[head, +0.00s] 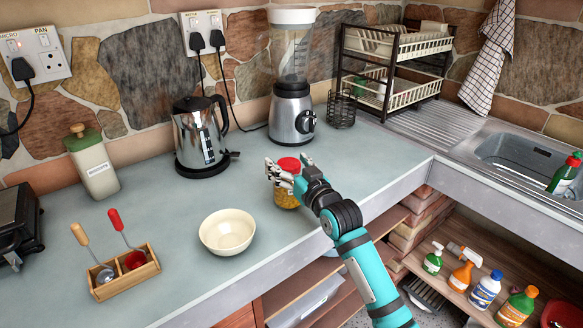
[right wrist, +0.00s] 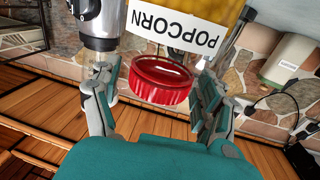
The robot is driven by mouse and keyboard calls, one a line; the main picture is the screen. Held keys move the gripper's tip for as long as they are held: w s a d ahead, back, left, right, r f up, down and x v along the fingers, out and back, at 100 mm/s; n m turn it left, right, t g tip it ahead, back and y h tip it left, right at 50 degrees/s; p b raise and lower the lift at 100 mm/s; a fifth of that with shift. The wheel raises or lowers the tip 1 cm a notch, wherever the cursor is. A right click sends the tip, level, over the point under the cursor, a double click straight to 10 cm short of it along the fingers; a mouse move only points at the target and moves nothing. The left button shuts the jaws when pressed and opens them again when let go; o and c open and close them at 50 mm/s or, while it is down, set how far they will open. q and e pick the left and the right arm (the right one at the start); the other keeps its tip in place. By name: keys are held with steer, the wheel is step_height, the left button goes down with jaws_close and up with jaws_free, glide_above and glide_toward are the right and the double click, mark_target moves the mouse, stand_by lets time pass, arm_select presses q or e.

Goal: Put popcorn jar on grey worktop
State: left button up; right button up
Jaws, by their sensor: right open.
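The popcorn jar (head: 287,199) has a red lid and yellow contents. It appears upright on the grey worktop (head: 170,240), right of the cream bowl. My right gripper (head: 285,173) is at the jar's upper part, its fingers open on either side of the lid. In the right wrist view, the red lid (right wrist: 160,82) lies between the two spread fingers of the gripper (right wrist: 153,75), and the POPCORN label shows upside down. Contact between fingers and jar cannot be told. My left gripper is not in view.
A cream bowl (head: 228,232) and a wooden holder (head: 125,273) with two utensils stand to the left. A kettle (head: 201,138) and a blender (head: 291,110) stand behind. A dish rack (head: 390,65) and sink (head: 530,160) are at the right. Worktop between jar and corner is clear.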

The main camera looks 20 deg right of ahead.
steer(key=s+d+b, duration=0.1)
steer(key=s+d, duration=0.1)
steer(key=s, duration=0.9)
steer(key=shift+s+d, duration=0.15)
steer(key=shift+s, duration=0.25)
